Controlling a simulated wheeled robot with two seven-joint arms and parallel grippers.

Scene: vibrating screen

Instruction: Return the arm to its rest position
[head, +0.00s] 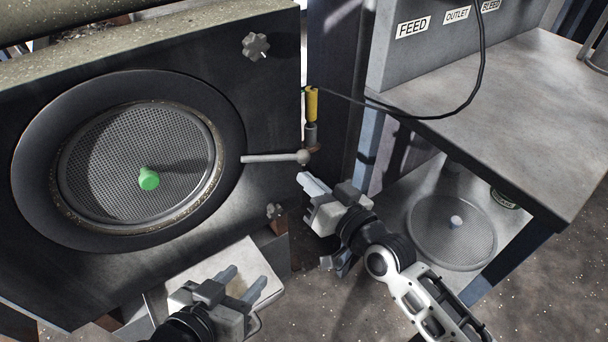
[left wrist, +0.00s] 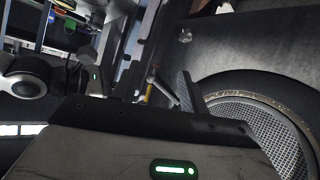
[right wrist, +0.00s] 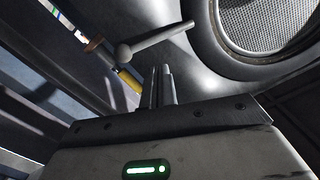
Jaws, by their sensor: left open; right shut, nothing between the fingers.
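My right gripper (head: 313,184) is shut and empty. It is just below the ball end of a grey lever (head: 272,158) on the dark machine's front panel. In the right wrist view its two fingers (right wrist: 161,85) are together, with the lever (right wrist: 155,40) beyond them and a visible gap between. My left gripper (head: 243,281) is open and empty, at the bottom of the head view, in front of a pale plate below the round screen. One finger (left wrist: 188,92) shows clearly in the left wrist view.
The round mesh screen (head: 105,165) with a green knob (head: 148,179) fills the machine's front at left. A yellow-handled part (head: 312,104) stands above the lever's end. At right are a grey bench (head: 510,100), a hanging black cable, and a second mesh screen (head: 450,245) on the lower shelf.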

